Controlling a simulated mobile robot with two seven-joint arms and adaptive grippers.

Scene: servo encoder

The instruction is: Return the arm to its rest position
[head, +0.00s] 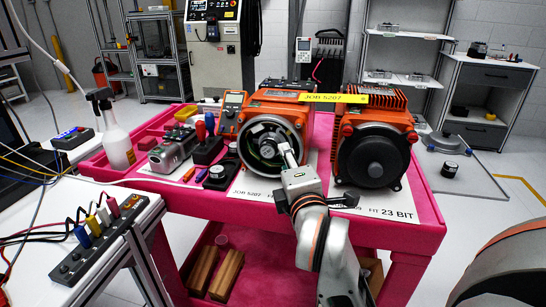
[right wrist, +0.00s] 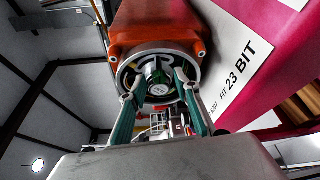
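The left orange servo motor (head: 276,112) stands on the pink cart with its round end open toward me. My right gripper (head: 287,153) reaches into that open end. In the right wrist view the same motor housing (right wrist: 155,30) is above, and a small silver and green encoder (right wrist: 158,84) sits inside its ring. The two green fingers of my right gripper (right wrist: 160,95) are spread either side of the encoder, with gaps visible; they look open. My left gripper is not in view.
A second orange motor (head: 373,145) with a dark cap stands close right. The pink cart (head: 400,222) also bears a spray bottle (head: 115,138), a grey connector body (head: 172,152) and tools. A white table with a terminal strip (head: 100,240) is at left.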

